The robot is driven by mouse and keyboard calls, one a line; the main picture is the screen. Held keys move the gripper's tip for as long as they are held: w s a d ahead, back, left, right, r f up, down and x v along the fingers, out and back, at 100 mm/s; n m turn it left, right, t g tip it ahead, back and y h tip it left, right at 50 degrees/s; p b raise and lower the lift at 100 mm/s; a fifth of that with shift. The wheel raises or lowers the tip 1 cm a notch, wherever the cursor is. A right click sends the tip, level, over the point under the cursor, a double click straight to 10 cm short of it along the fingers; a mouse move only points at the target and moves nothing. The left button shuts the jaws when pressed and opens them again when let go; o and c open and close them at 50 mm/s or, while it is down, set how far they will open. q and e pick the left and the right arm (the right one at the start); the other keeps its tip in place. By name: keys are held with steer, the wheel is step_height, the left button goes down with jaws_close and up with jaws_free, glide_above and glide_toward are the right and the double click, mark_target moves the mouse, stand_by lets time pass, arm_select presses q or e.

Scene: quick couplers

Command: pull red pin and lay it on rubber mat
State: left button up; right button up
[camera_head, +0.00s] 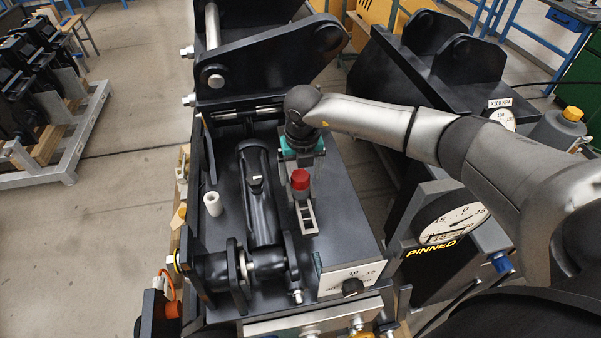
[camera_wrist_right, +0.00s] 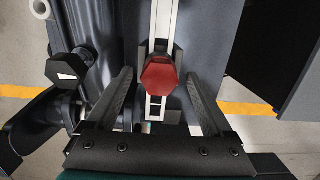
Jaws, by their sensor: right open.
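The red pin (camera_head: 300,180) has a red knob and stands on a slotted light metal bracket (camera_head: 306,215) on the black coupler's plate. In the right wrist view the red knob (camera_wrist_right: 159,75) is near the middle, ahead of and between the two fingers. My right gripper (camera_head: 301,160) is over the plate, just behind the knob in the head view. Its dark fingers (camera_wrist_right: 159,82) are spread apart, with a visible gap on each side of the knob. I cannot make out a rubber mat. My left gripper is not in view.
A black cylinder (camera_head: 262,205) lies along the plate left of the pin, with a white ring-shaped piece (camera_head: 213,204) beside it. A dial panel (camera_head: 350,278) stands at the plate's front right. A large gauge (camera_head: 452,223) marked PINNED is at right.

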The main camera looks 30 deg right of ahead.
steer(key=shift+f, duration=0.1)
steer(key=shift+c, duration=0.3)
jaws_close()
stand_by(0.9)
